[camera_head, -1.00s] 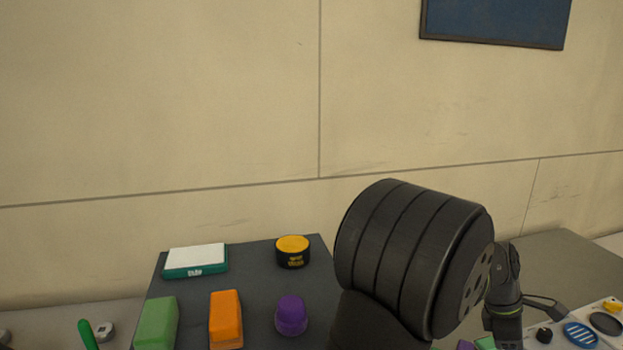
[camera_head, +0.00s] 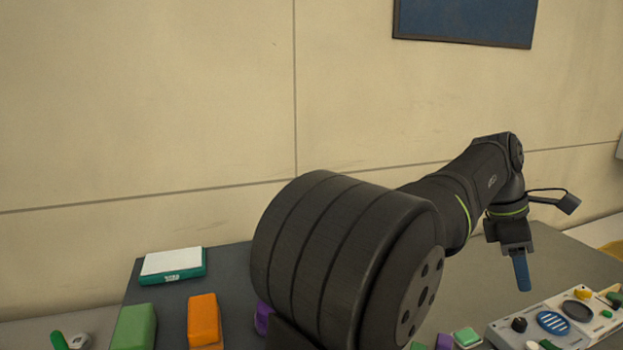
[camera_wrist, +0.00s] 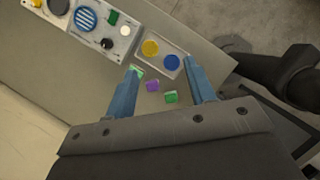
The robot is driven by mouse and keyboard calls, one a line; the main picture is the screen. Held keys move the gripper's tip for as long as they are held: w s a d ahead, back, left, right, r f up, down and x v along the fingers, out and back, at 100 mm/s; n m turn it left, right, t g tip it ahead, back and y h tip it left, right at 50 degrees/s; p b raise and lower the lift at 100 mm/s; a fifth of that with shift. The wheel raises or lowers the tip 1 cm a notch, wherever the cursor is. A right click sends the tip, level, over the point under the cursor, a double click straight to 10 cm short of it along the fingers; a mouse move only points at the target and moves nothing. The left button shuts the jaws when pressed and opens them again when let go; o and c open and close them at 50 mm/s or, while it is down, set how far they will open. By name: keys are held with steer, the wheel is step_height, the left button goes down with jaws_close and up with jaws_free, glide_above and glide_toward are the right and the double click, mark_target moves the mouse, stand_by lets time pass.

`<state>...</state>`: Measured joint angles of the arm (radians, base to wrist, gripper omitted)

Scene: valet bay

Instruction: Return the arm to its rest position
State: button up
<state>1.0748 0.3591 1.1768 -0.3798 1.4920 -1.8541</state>
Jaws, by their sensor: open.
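My gripper (camera_head: 522,272) hangs from the end of my arm at the right of the head view, its blue finger pointing down above the grey table. In the wrist view my gripper (camera_wrist: 163,64) shows two blue fingers spread apart, with nothing held between them. Small green and purple blocks lie on the table below and between the fingers in that view. In the head view my arm's dark, thick joint fills the lower middle and hides part of the dark mat and a purple object (camera_head: 263,318).
A control panel (camera_head: 545,320) with knobs and a striped round grille lies at lower right. A green block (camera_head: 467,338) is beside it. The dark mat (camera_head: 233,262) at left holds a white-topped teal box (camera_head: 173,266), an orange block (camera_head: 204,321) and a green block (camera_head: 134,327). A wall stands behind.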

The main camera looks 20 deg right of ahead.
steer(key=w+a+n+t, duration=0.1)
steer(key=w+a+n, duration=0.1)
steer(key=w, duration=0.6)
steer(key=w+a+n, duration=0.3)
steer(key=w+a, duration=0.1)
steer(key=w, duration=0.5)
steer(key=shift+a+r+t+h, duration=0.3)
steer(key=shift+a+t+h, duration=0.1)
steer(key=shift+o, duration=0.2)
